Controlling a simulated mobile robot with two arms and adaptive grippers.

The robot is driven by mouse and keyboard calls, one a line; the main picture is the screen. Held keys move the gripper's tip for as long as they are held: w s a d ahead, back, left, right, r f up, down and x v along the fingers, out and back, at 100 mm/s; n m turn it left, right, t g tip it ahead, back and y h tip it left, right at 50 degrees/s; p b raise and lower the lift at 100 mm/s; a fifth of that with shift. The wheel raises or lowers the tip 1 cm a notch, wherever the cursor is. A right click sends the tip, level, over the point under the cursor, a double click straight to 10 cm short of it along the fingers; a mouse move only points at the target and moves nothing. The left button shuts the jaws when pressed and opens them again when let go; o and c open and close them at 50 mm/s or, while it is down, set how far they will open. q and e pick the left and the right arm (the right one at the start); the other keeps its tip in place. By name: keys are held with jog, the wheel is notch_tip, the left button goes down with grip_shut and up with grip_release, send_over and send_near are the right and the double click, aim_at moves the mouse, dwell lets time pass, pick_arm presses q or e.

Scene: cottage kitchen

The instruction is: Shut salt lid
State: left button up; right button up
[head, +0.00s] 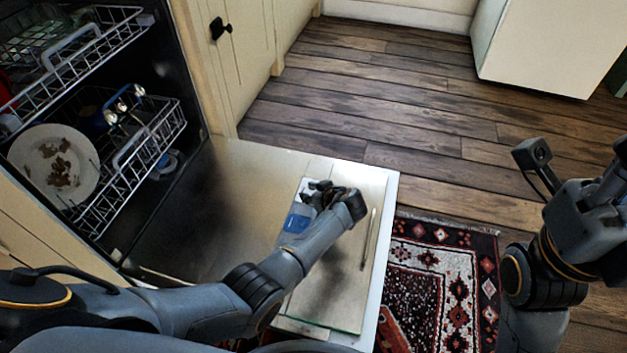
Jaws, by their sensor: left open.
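A white and blue box-like item (298,218) lies on the inner face of the lowered dishwasher door (235,190); I take it to be the salt container, but its lid cannot be made out. My left gripper (318,190) is open over its far right part, with the fingers low and close to it. The hand and wrist hide part of the item, and I cannot tell whether the fingers touch it. My right arm stands at the right edge of the view, away from the door; its fingers are not visible.
The dishwasher's lower rack (150,150) holds a soiled white plate (55,165) and other items. A pale board (335,285) lies on the door, with a thin strip (369,240) at its right. A patterned rug (445,285) and open wooden floor (400,110) lie beyond.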

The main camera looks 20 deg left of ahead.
pick_arm(q)
notch_tip(320, 180, up, 7)
jog(key=shift+r, duration=0.15)
dwell(0.6)
